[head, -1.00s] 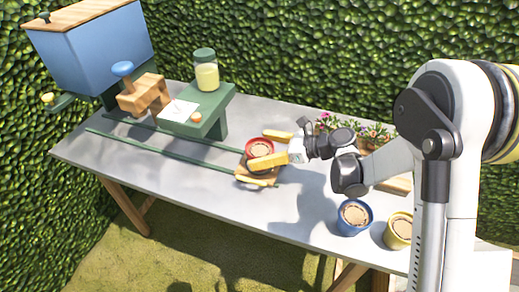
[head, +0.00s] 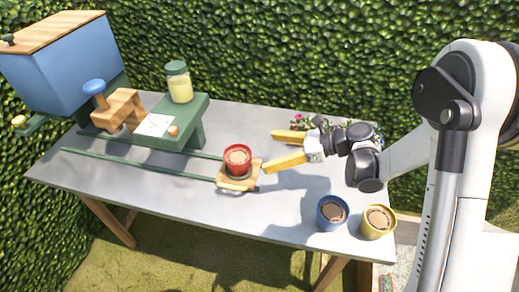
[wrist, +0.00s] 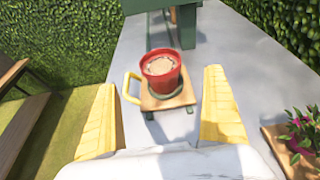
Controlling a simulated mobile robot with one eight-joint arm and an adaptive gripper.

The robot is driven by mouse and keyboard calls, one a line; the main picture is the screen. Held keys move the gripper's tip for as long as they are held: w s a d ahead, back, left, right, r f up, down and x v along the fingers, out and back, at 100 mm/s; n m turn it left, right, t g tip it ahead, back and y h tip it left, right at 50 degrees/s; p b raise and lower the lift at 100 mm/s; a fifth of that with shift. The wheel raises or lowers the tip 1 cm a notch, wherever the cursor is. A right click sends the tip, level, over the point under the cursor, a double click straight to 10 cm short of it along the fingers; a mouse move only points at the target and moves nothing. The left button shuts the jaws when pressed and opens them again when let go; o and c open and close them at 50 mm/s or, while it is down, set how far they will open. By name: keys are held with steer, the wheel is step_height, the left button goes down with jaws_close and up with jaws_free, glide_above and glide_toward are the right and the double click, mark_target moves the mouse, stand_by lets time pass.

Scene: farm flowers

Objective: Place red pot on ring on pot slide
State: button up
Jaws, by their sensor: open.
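The red pot (head: 237,160), filled with soil, stands upright on the wooden pot slide (head: 226,184) at the near end of the green rails. In the wrist view the red pot (wrist: 161,76) sits over a dark green ring (wrist: 165,92) on the slide (wrist: 150,103), which has a yellow handle (wrist: 131,87). The pot hides most of the ring. My gripper (head: 270,152) is open and empty, to the right of the pot and apart from it. Its yellow fingers (wrist: 160,112) are spread wide in the wrist view, with the pot beyond them.
A blue pot (head: 331,213) and a yellow pot (head: 378,221) stand at the table's near right. Pink flowers (head: 300,121) are behind my gripper. A green stand (head: 197,117) with a jar (head: 179,84) and a blue hopper (head: 70,68) are at the left. The front middle of the table is clear.

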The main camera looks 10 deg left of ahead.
steer(key=w+d+r+m+t, duration=0.1)
steer(key=w+r+m+t, duration=0.25)
steer(key=r, duration=0.35)
steer(key=w+d+r+m+t+y, duration=0.1)
steer(key=w+r+m+t, duration=0.2)
steer(key=r, duration=0.4)
steer(key=w+d+r+m+t, duration=0.1)
steer(key=r+m+t, duration=0.25)
steer(key=r, duration=0.35)
steer(key=d+r+m+t+h, duration=0.8)
steer(key=d+r+m+h, duration=0.25)
steer(key=d+m, duration=0.75)
steer(key=s+d+f+m+g+h, duration=0.65)
steer(key=s+f+m, duration=0.35)
steer(key=m, duration=0.8)
steer(key=s+a+f+m+g+y, duration=0.1)
steer(key=s+f+m+g, duration=0.1)
steer(key=s+f, duration=0.3)
steer(key=s+a+f+m+g+y, duration=0.1)
steer(key=s+f+m, duration=0.4)
steer(key=s, duration=0.6)
steer(key=shift+s+a+g, duration=0.4)
steer(key=shift+a+g, duration=0.35)
steer(key=shift+g, duration=0.5)
